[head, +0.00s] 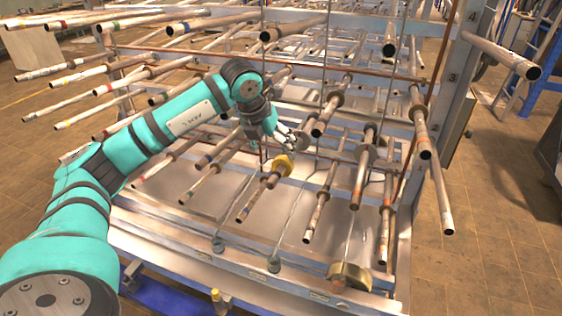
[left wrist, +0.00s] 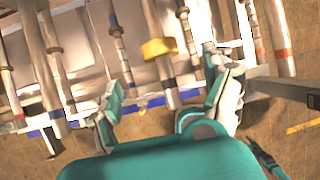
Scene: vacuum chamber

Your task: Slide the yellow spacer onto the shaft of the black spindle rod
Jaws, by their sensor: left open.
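The yellow spacer (head: 283,165) sits near the middle of the rack in the head view, at a tan rod with dark bands. It also shows in the left wrist view (left wrist: 158,47), where it overlaps that rod; I cannot tell for certain whether it is around the rod. My left gripper (head: 284,143) is open, just above the spacer in the head view. In the left wrist view its fingers (left wrist: 160,85) are spread wide, with nothing held between them. Many rods have dark ends, and I cannot tell which is the black spindle rod. My right gripper is not in view.
Several rods stick out of the metal rack (head: 150,225) on all sides of my left gripper, some with discs. A brass-coloured cylinder (head: 349,276) hangs at the lower front. Thin vertical cables cross the rack. Open tiled floor (head: 490,230) lies to the right.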

